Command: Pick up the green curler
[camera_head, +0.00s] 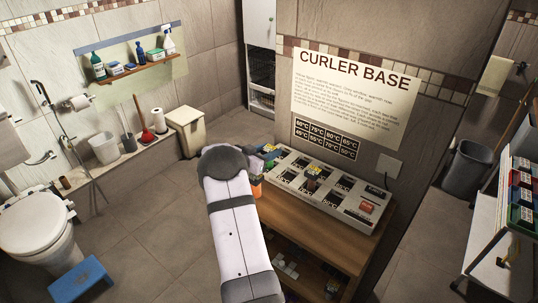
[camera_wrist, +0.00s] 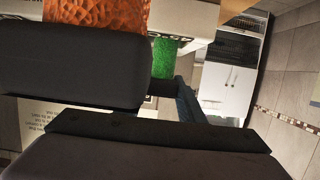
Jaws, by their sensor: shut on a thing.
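The green curler (camera_head: 269,150) shows at the back left corner of the curler base (camera_head: 345,207), beside the end of my arm. In the wrist view the green curler (camera_wrist: 166,57) is a textured green patch, with a dark part below it, just past the end of the upper jaw. My gripper (camera_wrist: 150,110) shows as two dark jaws close together, shut on the green curler; the contact itself is mostly hidden. In the head view my arm covers most of the gripper. I cannot tell whether the curler is clear of the base.
An orange curler (camera_wrist: 97,14) is close to the upper jaw; orange also shows beside my arm in the head view (camera_head: 256,188). Another curler (camera_head: 312,178) stands mid-base. The base sits on a wooden shelf (camera_head: 320,233) against a tiled wall with a sign (camera_head: 353,84).

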